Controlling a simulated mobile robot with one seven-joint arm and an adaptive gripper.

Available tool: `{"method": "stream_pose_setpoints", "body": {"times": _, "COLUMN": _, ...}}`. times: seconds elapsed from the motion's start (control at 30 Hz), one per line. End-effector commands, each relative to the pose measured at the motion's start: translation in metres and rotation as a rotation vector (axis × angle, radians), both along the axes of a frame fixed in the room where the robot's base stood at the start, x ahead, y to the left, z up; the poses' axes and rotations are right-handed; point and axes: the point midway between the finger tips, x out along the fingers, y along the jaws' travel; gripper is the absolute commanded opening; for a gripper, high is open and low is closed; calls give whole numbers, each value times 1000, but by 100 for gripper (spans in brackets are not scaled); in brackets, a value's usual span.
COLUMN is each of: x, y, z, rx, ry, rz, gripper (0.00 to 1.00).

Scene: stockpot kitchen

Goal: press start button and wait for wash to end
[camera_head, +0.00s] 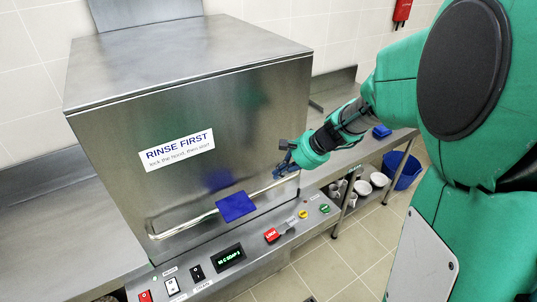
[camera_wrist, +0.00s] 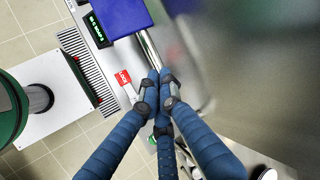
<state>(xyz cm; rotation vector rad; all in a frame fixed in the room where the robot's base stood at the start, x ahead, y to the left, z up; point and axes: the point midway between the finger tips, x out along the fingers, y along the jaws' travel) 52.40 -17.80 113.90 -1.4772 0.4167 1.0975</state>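The steel washer hood (camera_head: 190,110) is down, with a "RINSE FIRST" label (camera_head: 178,150) about locking the hood, then start. On its control panel, a green button (camera_head: 325,208) and a yellow button (camera_head: 303,214) sit at the right end; their small captions are unreadable. The red LOCK piece (camera_head: 271,235) is left of them and also shows in the wrist view (camera_wrist: 124,77). A display (camera_head: 229,256) shows blurred green characters. My gripper (camera_head: 285,170) is at the right part of the handle bar (camera_head: 185,227), above the buttons. Its fingertips meet in the wrist view (camera_wrist: 160,76); whether the bar is between them is hidden.
A blue pad (camera_head: 236,206) sits on the bar's middle. Red (camera_head: 145,296), white (camera_head: 172,286) and black (camera_head: 197,273) switches line the panel's left. A side counter (camera_head: 365,150) with a lower shelf of white dishes (camera_head: 363,188) and a blue bucket (camera_head: 402,170) are at right.

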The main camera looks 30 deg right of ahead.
Motion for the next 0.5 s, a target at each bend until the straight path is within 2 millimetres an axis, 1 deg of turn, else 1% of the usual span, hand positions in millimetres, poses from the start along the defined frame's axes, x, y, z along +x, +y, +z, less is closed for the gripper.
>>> {"method": "stream_pose_setpoints", "body": {"times": 0.03, "x": 3, "y": -15, "z": -12, "rx": 28, "ry": 5, "rz": -48, "gripper": 0}}
{"method": "stream_pose_setpoints", "body": {"times": 0.23, "x": 11, "y": -72, "z": -52, "rx": 136, "ry": 3, "rz": -233, "gripper": 0}}
{"method": "stream_pose_setpoints", "body": {"times": 0.3, "x": 12, "y": -91, "z": -66, "rx": 170, "ry": 1, "rz": -297, "gripper": 0}}
{"method": "stream_pose_setpoints", "body": {"times": 0.47, "x": 9, "y": -132, "z": -97, "rx": 239, "ry": -3, "rz": -430, "gripper": 0}}
{"method": "stream_pose_setpoints", "body": {"times": 0.5, "x": 8, "y": -141, "z": -106, "rx": 254, "ry": -2, "rz": -461, "gripper": 0}}
